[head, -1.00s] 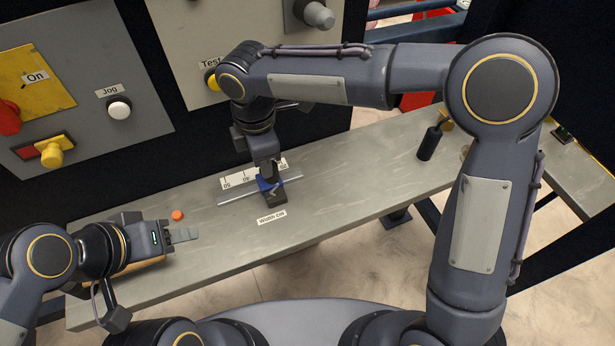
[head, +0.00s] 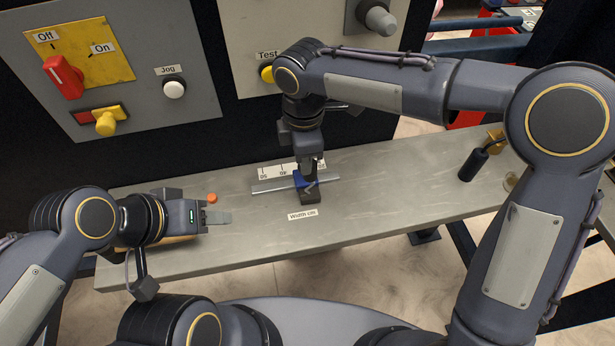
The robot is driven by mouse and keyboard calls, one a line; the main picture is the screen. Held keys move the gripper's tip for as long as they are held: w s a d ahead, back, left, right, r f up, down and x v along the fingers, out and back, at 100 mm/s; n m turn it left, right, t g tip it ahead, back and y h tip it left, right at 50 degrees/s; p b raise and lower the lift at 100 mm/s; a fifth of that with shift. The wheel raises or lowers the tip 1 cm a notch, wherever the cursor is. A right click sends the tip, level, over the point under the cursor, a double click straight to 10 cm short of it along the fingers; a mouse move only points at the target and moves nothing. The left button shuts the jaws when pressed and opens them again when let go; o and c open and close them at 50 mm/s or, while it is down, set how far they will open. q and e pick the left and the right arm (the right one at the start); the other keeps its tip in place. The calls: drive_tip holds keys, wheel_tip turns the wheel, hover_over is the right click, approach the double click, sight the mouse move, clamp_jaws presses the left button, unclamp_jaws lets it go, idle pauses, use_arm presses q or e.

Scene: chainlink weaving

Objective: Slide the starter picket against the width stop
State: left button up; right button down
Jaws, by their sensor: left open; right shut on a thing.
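My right gripper (head: 309,192) reaches down from above and is shut on a small blue block (head: 299,181) at the metal rail (head: 270,187) in front of the width scale (head: 276,172). The block looks like the width stop; the fingers hide part of it. My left gripper (head: 217,217) is open, low over the left part of the bench, pointing right, with nothing seen between its fingers. It is well left of the rail. I cannot make out the starter picket.
The steel bench (head: 375,185) is clear between the rail and the black-handled tool (head: 473,164) at right. An orange knob (head: 212,198) sits just behind my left gripper. A tan object (head: 165,241) lies partly under that gripper. The control panel (head: 140,80) stands behind.

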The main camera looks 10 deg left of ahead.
drive_tip(key=c, duration=1.1)
unclamp_jaws()
wheel_tip(320, 180, up, 7)
drive_tip(key=shift+r+b, duration=0.1)
drive_tip(key=shift+b, duration=0.2)
drive_tip(key=shift+r, duration=0.3)
drive_tip(key=shift+d, duration=0.1)
